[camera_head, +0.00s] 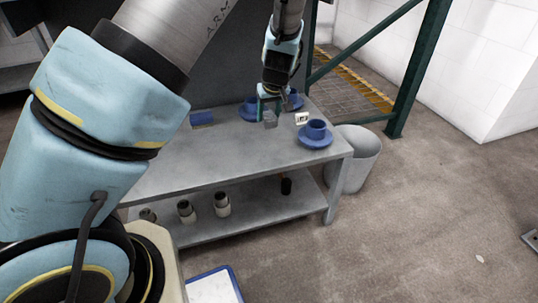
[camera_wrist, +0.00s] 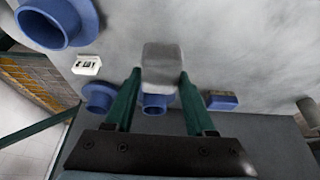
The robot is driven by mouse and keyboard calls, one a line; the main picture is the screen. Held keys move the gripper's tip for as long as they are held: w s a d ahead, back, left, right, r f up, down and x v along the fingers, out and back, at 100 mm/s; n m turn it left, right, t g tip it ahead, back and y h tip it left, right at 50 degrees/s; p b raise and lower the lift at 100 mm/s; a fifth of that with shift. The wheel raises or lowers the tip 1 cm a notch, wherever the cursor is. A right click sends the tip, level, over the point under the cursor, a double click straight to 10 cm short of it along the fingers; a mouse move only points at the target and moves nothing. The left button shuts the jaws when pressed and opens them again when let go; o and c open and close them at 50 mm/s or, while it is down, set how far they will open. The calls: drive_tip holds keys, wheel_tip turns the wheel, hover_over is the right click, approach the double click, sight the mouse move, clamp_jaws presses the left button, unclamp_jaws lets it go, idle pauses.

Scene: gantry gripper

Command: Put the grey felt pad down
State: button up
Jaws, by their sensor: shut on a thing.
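The grey felt pad (camera_wrist: 161,62) is a small grey block between the green fingers of my gripper (camera_wrist: 160,76) in the wrist view. My gripper is shut on it. In the head view my gripper (camera_head: 268,107) points down over the far right part of the grey table (camera_head: 225,158), and the pad (camera_head: 270,118) shows at its fingertips. The pad appears to be above the tabletop; the exact gap cannot be told. The fingers hide part of its sides.
Two more blue pieces (camera_head: 249,109) (camera_head: 294,101) stand behind my gripper. A white labelled block (camera_head: 301,118) is right of the pad, a blue block (camera_head: 201,118) left. The table's front left is clear.

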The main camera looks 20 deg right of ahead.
sight(273, 124)
idle(0.3)
wheel_tip(273, 124, down, 10)
drive_tip(key=shift+r+b, duration=0.25)
drive_tip(key=shift+b, duration=0.35)
drive_tip(key=o, duration=1.2)
drive_tip(key=shift+f, duration=0.1)
drive_tip(key=shift+f+b, duration=0.15)
drive_tip(key=shift+b, duration=0.25)
drive_tip(key=p+v, duration=0.1)
drive_tip(key=v, duration=0.6)
drive_tip(key=p+v, duration=0.1)
drive_tip(key=v, duration=0.3)
drive_tip(key=shift+w+d+p, duration=0.15)
drive_tip(key=shift+d+p, duration=0.15)
drive_tip(key=shift+d, duration=0.05)
drive_tip(key=shift+a, duration=0.1)
